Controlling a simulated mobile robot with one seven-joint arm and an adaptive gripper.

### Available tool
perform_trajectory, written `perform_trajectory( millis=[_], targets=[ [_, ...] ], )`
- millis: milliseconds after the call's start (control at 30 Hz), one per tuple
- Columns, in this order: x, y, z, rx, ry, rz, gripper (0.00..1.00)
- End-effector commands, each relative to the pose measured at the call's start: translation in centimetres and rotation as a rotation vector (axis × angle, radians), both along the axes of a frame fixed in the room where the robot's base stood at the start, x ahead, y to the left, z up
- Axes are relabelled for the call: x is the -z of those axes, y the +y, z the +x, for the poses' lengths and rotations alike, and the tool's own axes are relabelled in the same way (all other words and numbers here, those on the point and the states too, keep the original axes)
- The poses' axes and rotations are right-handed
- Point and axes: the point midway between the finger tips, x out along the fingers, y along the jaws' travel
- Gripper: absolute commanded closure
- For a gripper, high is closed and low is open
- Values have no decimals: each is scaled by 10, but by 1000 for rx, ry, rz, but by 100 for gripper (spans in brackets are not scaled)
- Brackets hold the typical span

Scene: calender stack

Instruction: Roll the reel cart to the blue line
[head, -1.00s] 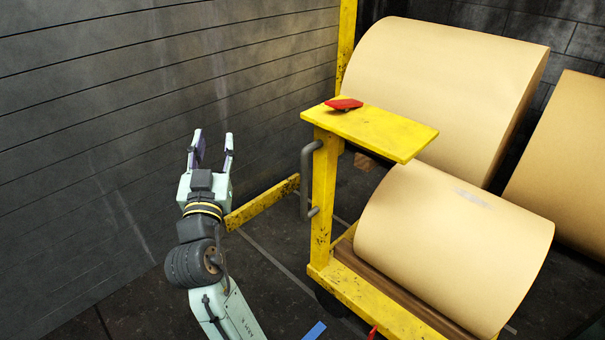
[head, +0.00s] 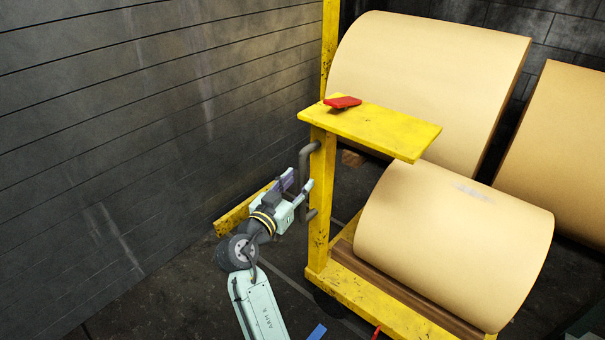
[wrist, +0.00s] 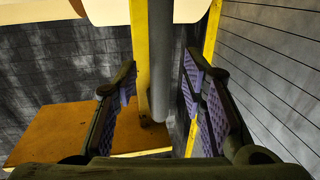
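The reel cart (head: 322,212) has a worn yellow frame and carries a tan paper roll (head: 450,245) on its wooden deck. A grey bar handle (head: 303,165) stands upright on the cart's left side. My gripper (head: 297,182) is at the handle, its fingers open. In the wrist view the handle (wrist: 159,70) stands between the two purple-padded fingers, with gaps to both pads; I cannot tell how deep between them it sits.
A red object (head: 343,102) lies on the cart's yellow top shelf. Larger tan rolls (head: 430,75) stand behind the cart. A low yellow rail (head: 232,214) and a dark plank wall (head: 150,130) lie to the left. Dark floor is open at the lower left.

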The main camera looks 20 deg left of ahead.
Motion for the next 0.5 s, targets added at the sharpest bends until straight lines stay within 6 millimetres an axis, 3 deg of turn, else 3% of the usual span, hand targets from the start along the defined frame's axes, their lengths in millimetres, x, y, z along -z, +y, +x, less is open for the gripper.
perform_trajectory(
  millis=[200, 500],
  targets=[
    [-1, -5, 26, 2, 1, 1, 62],
    [0, -5, 31, 0, 0, 1, 62]
  ],
)
